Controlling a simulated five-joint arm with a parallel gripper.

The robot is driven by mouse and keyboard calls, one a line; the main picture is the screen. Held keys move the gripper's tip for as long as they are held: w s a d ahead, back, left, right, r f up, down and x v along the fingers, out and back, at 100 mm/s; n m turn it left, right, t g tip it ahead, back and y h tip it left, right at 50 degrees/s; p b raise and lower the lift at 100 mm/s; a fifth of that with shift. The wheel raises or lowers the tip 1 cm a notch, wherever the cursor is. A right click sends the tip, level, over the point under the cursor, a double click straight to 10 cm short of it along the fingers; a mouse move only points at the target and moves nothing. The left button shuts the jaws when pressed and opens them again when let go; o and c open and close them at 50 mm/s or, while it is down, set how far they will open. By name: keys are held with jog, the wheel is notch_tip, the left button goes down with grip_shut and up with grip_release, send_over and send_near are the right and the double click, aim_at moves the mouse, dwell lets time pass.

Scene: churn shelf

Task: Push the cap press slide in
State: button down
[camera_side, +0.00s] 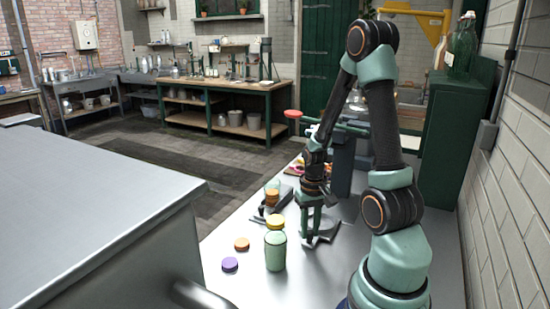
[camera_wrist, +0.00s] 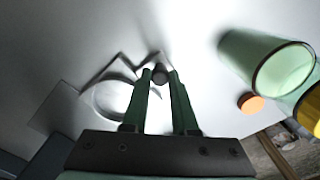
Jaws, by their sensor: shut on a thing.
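The cap press (camera_side: 343,165) stands at the back of the bench, a dark grey post with a green bar and a red-ended handle (camera_side: 293,114). Its slide (camera_side: 325,229) is a flat grey plate lying low in front of the post. In the wrist view the slide shows a round ring (camera_wrist: 97,100) and a small dark knob (camera_wrist: 160,73) at its end. My gripper (camera_side: 308,237) points down at the slide's near end. In the wrist view my fingers (camera_wrist: 161,76) are closed on the knob, one on each side. The slide's far part is partly hidden.
An amber-filled glass (camera_side: 272,196) stands behind.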

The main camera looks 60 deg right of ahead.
send_over(324, 219)
jog(key=shift+d, duration=0.1)
dwell(0.4)
jog(key=c, duration=0.7)
grip_release()
jog(key=shift+r, duration=0.15)
notch_tip(324, 219, up, 12)
jog(key=shift+f, duration=0.1)
